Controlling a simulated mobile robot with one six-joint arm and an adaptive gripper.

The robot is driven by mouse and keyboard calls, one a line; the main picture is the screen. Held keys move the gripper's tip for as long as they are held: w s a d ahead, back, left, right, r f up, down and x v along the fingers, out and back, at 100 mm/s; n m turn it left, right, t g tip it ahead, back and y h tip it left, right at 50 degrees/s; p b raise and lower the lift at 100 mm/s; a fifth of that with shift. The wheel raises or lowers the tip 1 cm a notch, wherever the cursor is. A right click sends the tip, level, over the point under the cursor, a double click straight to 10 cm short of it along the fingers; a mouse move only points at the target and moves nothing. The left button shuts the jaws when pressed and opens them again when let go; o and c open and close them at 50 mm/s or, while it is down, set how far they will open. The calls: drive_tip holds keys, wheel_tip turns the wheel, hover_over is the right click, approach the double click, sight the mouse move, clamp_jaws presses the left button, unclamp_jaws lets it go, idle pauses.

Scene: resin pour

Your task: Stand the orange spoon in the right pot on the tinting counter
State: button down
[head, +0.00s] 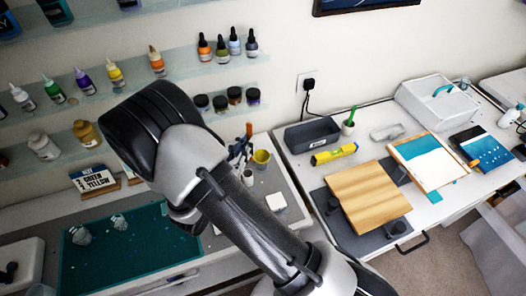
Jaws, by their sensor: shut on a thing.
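My arm crosses the middle of the head view and hides part of the tinting counter (291,210). My gripper does not show; it is out of sight behind the arm or outside the picture. I cannot make out the orange spoon for certain. Just right of the arm, a small dark cluster with thin upright sticks (241,148) stands near the counter's back, one stick orange-brown at the top. A yellow pot (262,159) stands right of it, and a small grey-white pot (248,178) stands in front. I cannot tell which is the right pot.
A white block (276,202) lies on the counter. A green mat (105,262) with grey lumps and a lettered card (92,180) are at left. Bottle shelves (130,77) line the wall.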

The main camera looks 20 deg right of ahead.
wheel_tip(320, 180, down, 12)
drive_tip(key=a+n+t+b, duration=0.1)
drive_tip(key=b, duration=0.7)
drive_tip(key=shift+w+r+y+b, duration=0.15)
drive_tip(key=shift+w+y+b, duration=0.15)
drive_tip(key=shift+w, duration=0.05)
idle(0.4)
drive_tip(key=c, duration=1.5)
unclamp_jaws()
drive_tip(key=v, duration=1.2)
drive_tip(key=shift+s, duration=0.1)
